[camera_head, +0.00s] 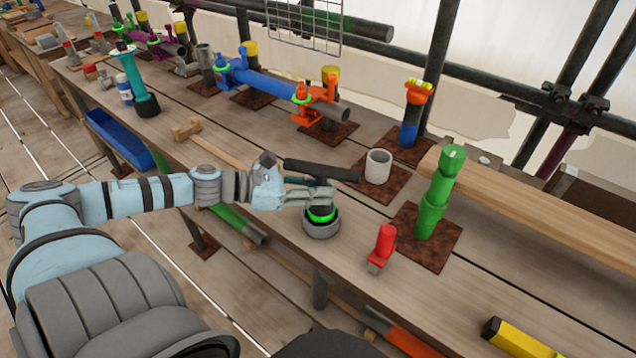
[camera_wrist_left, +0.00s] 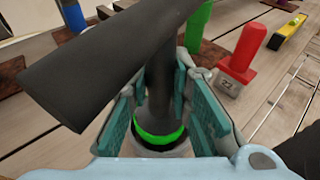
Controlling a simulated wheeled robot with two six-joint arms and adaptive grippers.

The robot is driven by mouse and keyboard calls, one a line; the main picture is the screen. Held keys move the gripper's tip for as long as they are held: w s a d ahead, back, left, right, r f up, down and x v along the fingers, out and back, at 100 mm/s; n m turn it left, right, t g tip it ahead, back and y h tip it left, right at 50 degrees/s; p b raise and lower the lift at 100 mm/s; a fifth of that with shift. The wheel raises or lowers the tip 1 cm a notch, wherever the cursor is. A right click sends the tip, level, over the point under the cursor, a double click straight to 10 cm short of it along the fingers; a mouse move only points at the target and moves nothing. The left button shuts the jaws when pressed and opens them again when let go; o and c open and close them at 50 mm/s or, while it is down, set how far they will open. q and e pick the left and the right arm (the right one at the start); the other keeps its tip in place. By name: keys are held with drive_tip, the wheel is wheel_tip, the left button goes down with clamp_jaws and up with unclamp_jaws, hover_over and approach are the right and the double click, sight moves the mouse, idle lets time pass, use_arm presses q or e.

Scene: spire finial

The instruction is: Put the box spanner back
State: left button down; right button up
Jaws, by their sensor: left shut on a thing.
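The box spanner is a dark T-shaped tool with a long crossbar handle (camera_head: 322,171) and a bright green band low down (camera_head: 321,214). My left gripper (camera_head: 320,194) is shut on its shaft, below the crossbar. In the left wrist view the shaft (camera_wrist_left: 160,85) stands between the two teal finger pads, and the handle (camera_wrist_left: 95,70) runs across the upper left. The green band sits at the mouth of a round grey holder (camera_head: 321,230) on the bench. How deep the lower end sits in it is hidden. My right gripper is not in view.
A red-handled stamp-like piece (camera_head: 383,245) and a green stepped post (camera_head: 437,195) stand to the right. A pale grey cup (camera_head: 378,166) stands on a rusty plate behind. A wooden mallet (camera_head: 205,140) lies to the left. A yellow level (camera_head: 518,338) is at front right.

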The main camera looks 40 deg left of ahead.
use_arm(q)
drive_tip(key=c, duration=0.8)
unclamp_jaws()
drive_tip(key=shift+f, duration=0.1)
